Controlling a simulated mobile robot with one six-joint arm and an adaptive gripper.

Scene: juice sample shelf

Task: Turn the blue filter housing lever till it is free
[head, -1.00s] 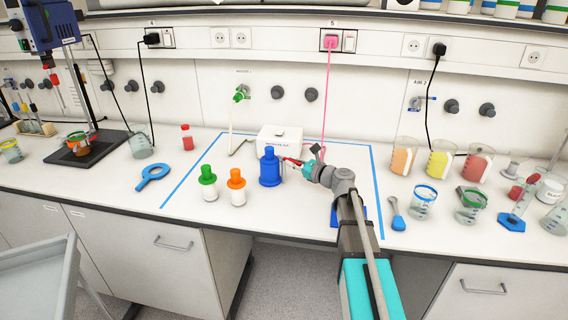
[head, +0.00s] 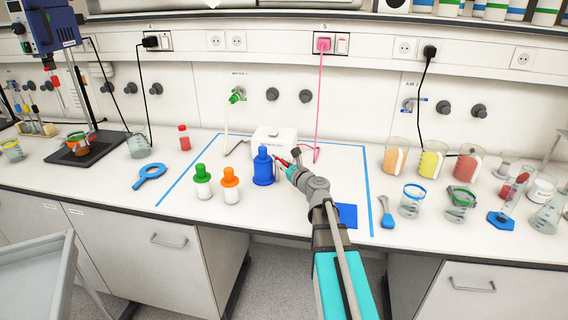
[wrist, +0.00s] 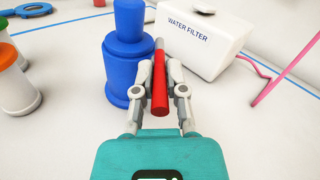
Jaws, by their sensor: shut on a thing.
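The blue filter housing (head: 263,170) stands upright on the bench, just left of my gripper (head: 289,164). It also shows at the upper left of the wrist view (wrist: 126,60). Its lever has a red handle (wrist: 159,86) and a grey end, seen beside the housing in the wrist view. My gripper (wrist: 161,68) is shut on the red handle, one finger on each side. In the head view only a small red part of the lever (head: 281,161) shows. Where the lever joins the housing cannot be made out.
The white water filter box (wrist: 205,38) stands close behind. Green-capped (head: 202,182) and orange-capped (head: 229,186) bottles stand left of the housing. A pink cable (head: 317,100) hangs to the right. Beakers (head: 432,160) stand farther right.

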